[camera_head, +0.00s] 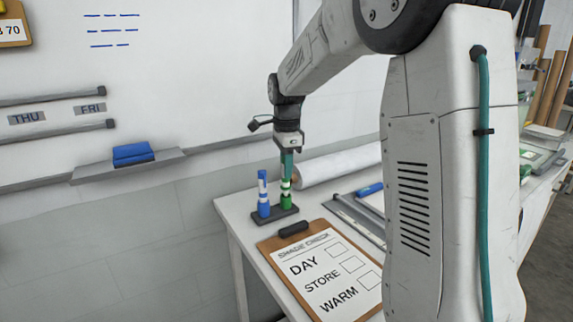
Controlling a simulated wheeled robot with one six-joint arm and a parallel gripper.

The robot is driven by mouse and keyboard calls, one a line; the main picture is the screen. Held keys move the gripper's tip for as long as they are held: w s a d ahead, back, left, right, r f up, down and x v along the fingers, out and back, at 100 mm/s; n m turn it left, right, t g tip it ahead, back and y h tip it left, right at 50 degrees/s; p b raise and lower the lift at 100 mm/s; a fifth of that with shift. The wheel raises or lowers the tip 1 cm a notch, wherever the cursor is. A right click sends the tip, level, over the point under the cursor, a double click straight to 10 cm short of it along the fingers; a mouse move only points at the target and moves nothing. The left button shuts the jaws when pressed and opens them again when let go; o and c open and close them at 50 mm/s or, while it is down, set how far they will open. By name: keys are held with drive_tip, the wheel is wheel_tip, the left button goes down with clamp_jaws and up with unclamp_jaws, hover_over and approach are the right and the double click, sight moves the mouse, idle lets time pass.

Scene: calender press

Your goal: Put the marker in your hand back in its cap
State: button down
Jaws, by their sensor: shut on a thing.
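My gripper (288,148) points down above the left end of the table. It is shut on a green marker (287,164), which hangs upright below it. Directly below the marker is a green cap (286,199) standing in a small dark holder (275,215). The marker's lower end lines up with the cap in this view. I cannot tell whether the tip is inside the cap or just above it. The fingertips are small and partly hidden.
A blue marker (263,194) stands in the same holder, close on the left. A clipboard (322,268) lies in front on the white table (234,208). A white roll (338,165) lies behind. A whiteboard ledge (90,174) with a blue eraser (133,153) is at left.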

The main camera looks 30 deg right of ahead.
drive_tip(key=shift+f, duration=1.05)
drive_tip(key=c, duration=1.2)
unclamp_jaws()
wheel_tip(320, 180, up, 8)
drive_tip(key=shift+f, duration=0.1)
drive_tip(key=shift+s, duration=0.1)
